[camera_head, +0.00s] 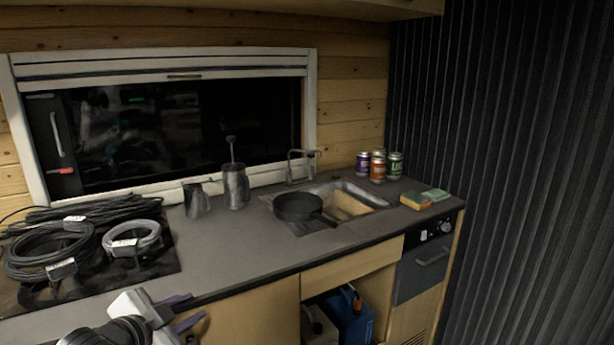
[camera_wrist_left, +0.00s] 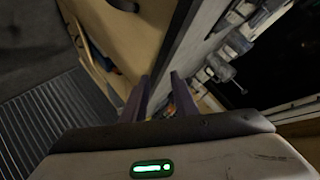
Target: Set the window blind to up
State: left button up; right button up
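The window blind (camera_head: 160,72) is a pale slatted band gathered across the top of the window frame, with a small dark handle (camera_head: 184,76) at the middle of its lower bar. The dark window pane (camera_head: 190,125) shows below it. My left gripper (camera_head: 187,312) is low in front of the counter, well below and apart from the blind. Its two fingers are spread with nothing between them, and they also show in the left wrist view (camera_wrist_left: 160,98). The blind does not clearly show in the left wrist view. My right gripper is not in view.
Coiled cables (camera_head: 50,250) lie on the counter's left. A metal jug (camera_head: 196,200), a French press (camera_head: 236,186), a faucet (camera_head: 290,165) and a frying pan (camera_head: 298,206) stand below the window. Cans (camera_head: 378,166) and sponges (camera_head: 415,201) are at the right. The counter's middle (camera_head: 225,245) is clear.

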pick_arm(q)
jog(key=s+d+f+n+g, duration=0.1)
jog(key=s+d+f+n, duration=0.1)
jog(key=s+f, duration=0.55)
jog(key=s+d+f+n+g, duration=0.15)
jog(key=s+f, duration=0.35)
jog(key=f, duration=0.5)
jog(key=s+d+f+n, duration=0.1)
jog(key=s+f+n, duration=0.1)
jog(key=s+f, duration=0.3)
jog(key=s+d+f+n, duration=0.2)
jog(key=s+f, duration=0.4)
jog(key=s, duration=0.7)
jog(key=shift+n+g, duration=0.45)
